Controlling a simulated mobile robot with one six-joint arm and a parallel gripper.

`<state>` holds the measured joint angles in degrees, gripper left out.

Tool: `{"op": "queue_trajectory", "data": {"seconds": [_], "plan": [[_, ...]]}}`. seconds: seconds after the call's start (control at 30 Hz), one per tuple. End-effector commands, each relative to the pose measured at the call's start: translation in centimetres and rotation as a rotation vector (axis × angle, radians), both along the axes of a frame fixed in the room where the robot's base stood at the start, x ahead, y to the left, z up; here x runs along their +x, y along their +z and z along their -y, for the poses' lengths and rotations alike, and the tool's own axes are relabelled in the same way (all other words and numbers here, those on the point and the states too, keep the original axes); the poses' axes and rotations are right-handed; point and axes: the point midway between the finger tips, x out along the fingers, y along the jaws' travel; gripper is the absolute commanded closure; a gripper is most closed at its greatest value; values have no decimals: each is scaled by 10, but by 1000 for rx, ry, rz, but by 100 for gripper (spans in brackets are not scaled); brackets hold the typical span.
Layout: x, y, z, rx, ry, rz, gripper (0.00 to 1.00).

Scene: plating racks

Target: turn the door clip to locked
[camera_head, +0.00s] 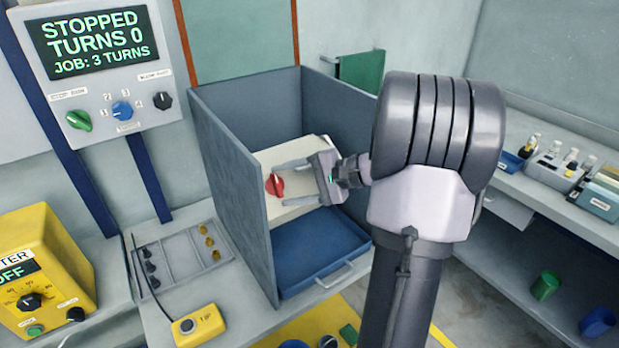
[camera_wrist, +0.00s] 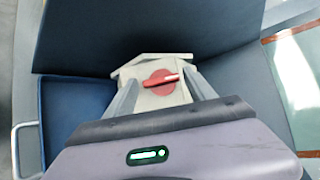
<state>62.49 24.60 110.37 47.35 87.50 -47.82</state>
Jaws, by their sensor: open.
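The door clip is a red round knob with a raised bar (camera_head: 275,184). It sits on a pale panel (camera_head: 313,205) inside the blue-grey booth. In the wrist view the red clip (camera_wrist: 161,82) lies between my two fingers, its bar close to level across the picture. My gripper (camera_head: 279,181) is open, with one finger above and one below the clip in the head view. I cannot tell whether either finger touches it. No lock marking can be read.
Booth walls (camera_head: 240,190) stand close on both sides of my gripper. A blue drawer or tray (camera_head: 318,258) with a handle lies below. A control panel (camera_head: 98,65) reads STOPPED, TURNS 0.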

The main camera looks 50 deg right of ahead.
Motion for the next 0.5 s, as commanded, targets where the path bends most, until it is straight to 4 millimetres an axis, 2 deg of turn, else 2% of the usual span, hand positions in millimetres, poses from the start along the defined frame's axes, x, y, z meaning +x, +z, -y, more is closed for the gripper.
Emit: {"op": "queue_trajectory", "data": {"seconds": [0.17, 0.3, 0.5], "plan": [[-35, 22, 20, -1, -6, -1, 36], [-74, 42, 39, -1, -6, -1, 36], [-117, 61, 61, 0, -4, -1, 36]]}}
